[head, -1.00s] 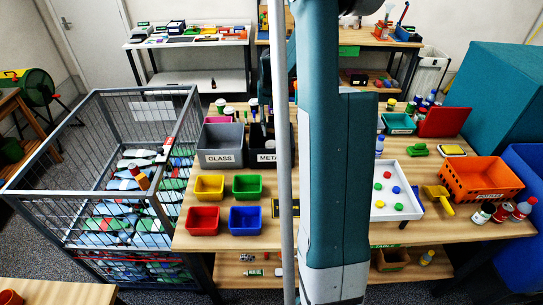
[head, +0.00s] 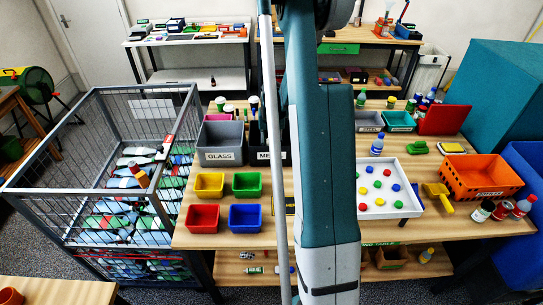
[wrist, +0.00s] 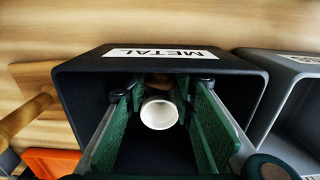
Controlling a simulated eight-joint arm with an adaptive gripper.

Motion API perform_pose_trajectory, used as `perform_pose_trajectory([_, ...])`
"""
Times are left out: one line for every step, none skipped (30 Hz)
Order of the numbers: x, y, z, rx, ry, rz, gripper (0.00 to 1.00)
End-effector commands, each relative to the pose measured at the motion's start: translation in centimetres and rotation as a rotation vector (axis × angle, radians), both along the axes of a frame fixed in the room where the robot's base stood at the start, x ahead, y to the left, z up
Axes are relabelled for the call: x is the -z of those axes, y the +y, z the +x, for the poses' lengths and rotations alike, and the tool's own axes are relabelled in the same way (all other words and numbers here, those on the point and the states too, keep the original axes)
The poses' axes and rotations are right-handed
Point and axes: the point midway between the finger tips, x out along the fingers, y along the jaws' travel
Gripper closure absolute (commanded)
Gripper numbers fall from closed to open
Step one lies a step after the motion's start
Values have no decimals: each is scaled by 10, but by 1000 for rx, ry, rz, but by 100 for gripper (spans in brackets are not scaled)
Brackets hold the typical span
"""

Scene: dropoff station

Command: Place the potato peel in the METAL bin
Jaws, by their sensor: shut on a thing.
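The black METAL bin (wrist: 80,85) fills the middle of the wrist view, its white label on the wall at the top. In the head view its labelled front (head: 268,156) is partly hidden by my arm. My gripper (wrist: 163,90) is over the bin's opening, green-padded fingers pointing into it. It is shut on a white, round-ended, cup-like thing (wrist: 158,114) between the pads. A brown patch shows just beyond it; I cannot tell if it belongs to it. I cannot make out a potato peel. My gripper is hidden in the head view.
The grey GLASS bin (head: 220,157) stands beside the METAL bin. Small coloured trays, such as a yellow one (head: 209,187), sit in front. A white tray of coloured discs (head: 414,211) and an orange crate (head: 478,183) are to the right. A wire cage (head: 60,217) stands left.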

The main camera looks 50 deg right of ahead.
Motion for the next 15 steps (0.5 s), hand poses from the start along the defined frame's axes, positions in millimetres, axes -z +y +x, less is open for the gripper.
perform_pose_trajectory([2, 0, 0, 0, 0, 0, 79])
perform_pose_trajectory([3, 0, 0, 0, 0, 0, 79])
perform_pose_trajectory([4, 0, 0, 0, 0, 0, 79])
perform_pose_trajectory([4, 0, 0, 0, 0, 0, 79])
perform_pose_trajectory([4, 0, 0, 0, 0, 0, 79])
perform_pose_trajectory([4, 0, 0, 0, 0, 0, 79])
perform_pose_trajectory([4, 0, 0, 0, 0, 0, 79])
perform_pose_trajectory([4, 0, 0, 0, 0, 0, 79])
perform_pose_trajectory([4, 0, 0, 0, 0, 0, 79])
perform_pose_trajectory([4, 0, 0, 0, 0, 0, 79])
perform_pose_trajectory([4, 0, 0, 0, 0, 0, 79])
perform_pose_trajectory([4, 0, 0, 0, 0, 0, 79])
perform_pose_trajectory([4, 0, 0, 0, 0, 0, 79])
perform_pose_trajectory([5, 0, 0, 0, 0, 0, 79])
perform_pose_trajectory([7, 0, 0, 0, 0, 0, 79])
